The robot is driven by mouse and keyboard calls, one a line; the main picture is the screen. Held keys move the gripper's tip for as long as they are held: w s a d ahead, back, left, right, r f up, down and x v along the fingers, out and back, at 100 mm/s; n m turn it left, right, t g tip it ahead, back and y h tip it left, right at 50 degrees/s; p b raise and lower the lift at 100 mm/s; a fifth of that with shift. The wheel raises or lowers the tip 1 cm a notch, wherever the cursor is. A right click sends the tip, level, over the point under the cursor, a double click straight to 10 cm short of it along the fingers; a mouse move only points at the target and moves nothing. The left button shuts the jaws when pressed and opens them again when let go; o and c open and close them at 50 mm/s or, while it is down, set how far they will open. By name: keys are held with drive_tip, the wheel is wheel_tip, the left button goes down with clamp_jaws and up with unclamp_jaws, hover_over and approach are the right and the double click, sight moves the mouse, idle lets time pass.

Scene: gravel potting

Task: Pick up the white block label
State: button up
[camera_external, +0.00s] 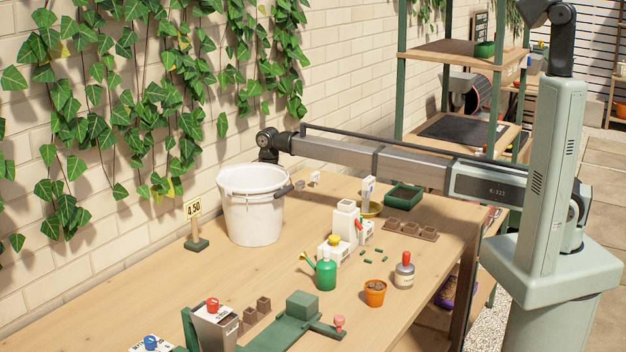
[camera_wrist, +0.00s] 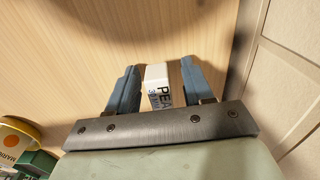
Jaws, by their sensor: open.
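The white block label (camera_wrist: 157,84), with dark print that starts "PEA", stands between the two blue fingers of my gripper (camera_wrist: 160,72) in the wrist view. The fingers are open. A narrow gap shows on each side of the block. In the external view, my arm reaches left over the table to behind the white bucket (camera_external: 252,208), which hides my fingers. A small white block (camera_external: 315,179) shows right of the bucket near the wall; I cannot tell whether it is the same one.
The brick wall (camera_external: 330,120) is close behind the bucket. A price sign (camera_external: 193,225) stands left of it. White blocks (camera_external: 345,222), a green watering can (camera_external: 326,273) and a green tray (camera_external: 403,196) stand to the right. A yellow-and-white round item (camera_wrist: 18,140) is at lower left in the wrist view.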

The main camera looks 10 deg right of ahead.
drive_tip(key=shift+c, duration=0.3)
clamp_jaws()
